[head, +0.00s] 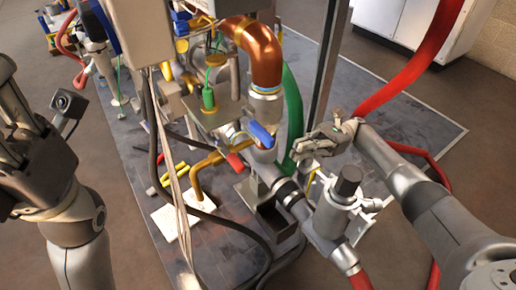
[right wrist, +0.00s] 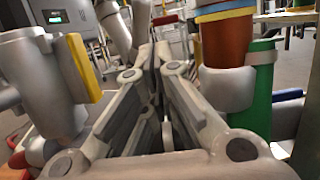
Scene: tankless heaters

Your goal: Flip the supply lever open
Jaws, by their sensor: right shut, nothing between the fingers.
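A blue lever handle (head: 262,134) sits on the grey pipe valve below a copper elbow (head: 258,50) in the head view. A red-tipped handle (head: 235,161) is just to its lower left. I cannot tell which of them is the supply lever. My right gripper (head: 303,146) is to the right of the blue handle, apart from it, and looks empty. In the right wrist view its fingers (right wrist: 150,55) are together with nothing between them. My left gripper (head: 18,125) is at the left edge, partly cut off, far from the handles; its fingertips are not clear.
A green pipe (head: 291,110) stands beside my right gripper. A grey valve body with a black cap (head: 347,180) is below it. Red hoses (head: 415,70) run at the right. In the right wrist view, a yellow flat part (right wrist: 82,66) is left of the fingers.

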